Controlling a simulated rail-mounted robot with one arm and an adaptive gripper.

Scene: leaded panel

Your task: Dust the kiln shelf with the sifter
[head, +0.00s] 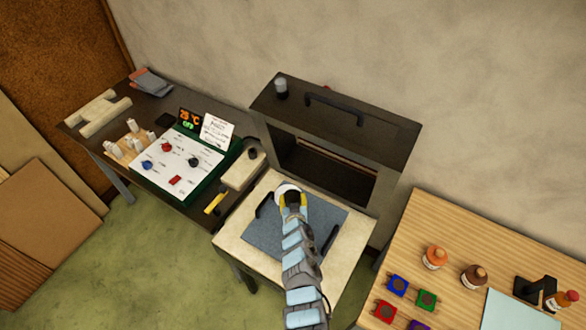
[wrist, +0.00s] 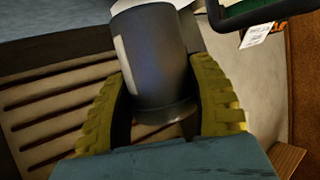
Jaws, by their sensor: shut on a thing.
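The kiln shelf (head: 262,235) is a flat grey-blue square with a black handle at its left and another at its right, lying on a pale-topped stand (head: 232,246). My gripper (head: 291,198) is over the shelf's back part, shut on the sifter. The sifter shows a round whitish top (head: 287,188) in the head view. In the wrist view the sifter (wrist: 155,60) is a dark grey cylinder with a pale label strip, between the yellow fingers (wrist: 160,105). My arm hides part of the shelf. I cannot tell how high the sifter is above it.
The dark kiln (head: 335,125) stands open behind the stand, with a small jar (head: 281,88) on top. A control box (head: 185,160) with a lit display sits on the dark bench at left. A wooden table (head: 455,225) at right holds bottles (head: 434,258) and coloured square pieces (head: 398,285).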

